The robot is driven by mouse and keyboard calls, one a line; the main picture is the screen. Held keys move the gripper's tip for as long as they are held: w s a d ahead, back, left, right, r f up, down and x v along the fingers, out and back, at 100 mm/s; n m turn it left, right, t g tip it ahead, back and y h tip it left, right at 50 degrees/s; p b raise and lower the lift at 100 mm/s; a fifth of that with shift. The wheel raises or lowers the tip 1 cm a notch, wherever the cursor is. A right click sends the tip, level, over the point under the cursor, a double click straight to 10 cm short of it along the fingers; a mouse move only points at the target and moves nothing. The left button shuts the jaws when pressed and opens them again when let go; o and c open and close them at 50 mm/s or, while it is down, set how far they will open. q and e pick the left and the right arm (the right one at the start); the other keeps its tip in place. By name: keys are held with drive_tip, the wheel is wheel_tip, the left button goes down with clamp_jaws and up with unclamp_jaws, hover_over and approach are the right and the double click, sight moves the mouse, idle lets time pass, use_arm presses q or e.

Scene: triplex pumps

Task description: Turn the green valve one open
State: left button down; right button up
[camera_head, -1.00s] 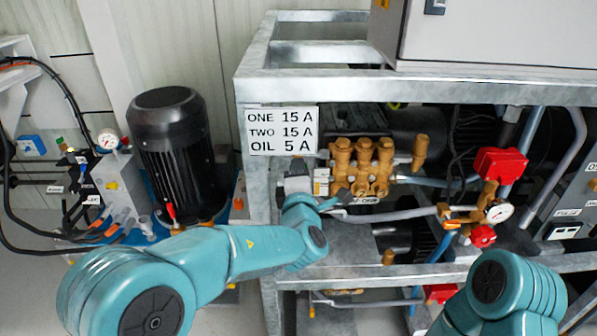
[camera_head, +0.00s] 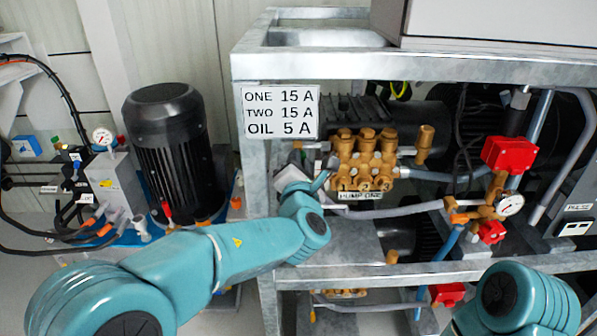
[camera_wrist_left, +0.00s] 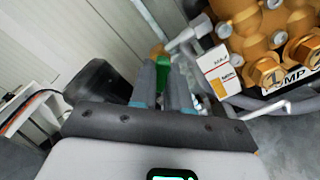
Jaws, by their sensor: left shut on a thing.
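The green valve handle (camera_wrist_left: 162,75) shows in the left wrist view between the two dark fingers of my left gripper, which is shut on it. An orange-brown fitting (camera_wrist_left: 158,50) is just beyond it. In the head view my left gripper (camera_head: 320,183) is at the left end of the brass pump head (camera_head: 362,160), above the label PUMP ONE (camera_head: 360,196). The green handle is hidden there by the gripper and wrist. My right arm shows at the lower right, but its gripper is out of view.
A galvanised frame (camera_head: 262,205) surrounds the pump, with its upright close to my left wrist. A sign (camera_head: 280,112) hangs above the wrist. A black motor (camera_head: 165,150) stands at left. Red valves (camera_head: 508,153), a gauge (camera_head: 510,204) and pipes are at right.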

use_arm(q)
drive_tip(key=shift+f+n+b, duration=0.15)
drive_tip(key=shift+n+b, duration=3.45)
drive_tip(key=shift+n, duration=1.1)
use_arm(e)
drive_tip(key=w+d+f+t, duration=0.1)
drive_tip(key=w+f, duration=0.3)
drive_tip(key=f, duration=0.3)
drive_tip(key=shift+w+f+t, duration=0.25)
drive_tip(key=shift+f+t, duration=0.05)
drive_tip(key=shift+t, duration=0.1)
drive_tip(key=shift+d, duration=0.1)
use_arm(q)
drive_tip(key=c, duration=1.1)
unclamp_jaws()
drive_tip(key=shift+s, duration=0.15)
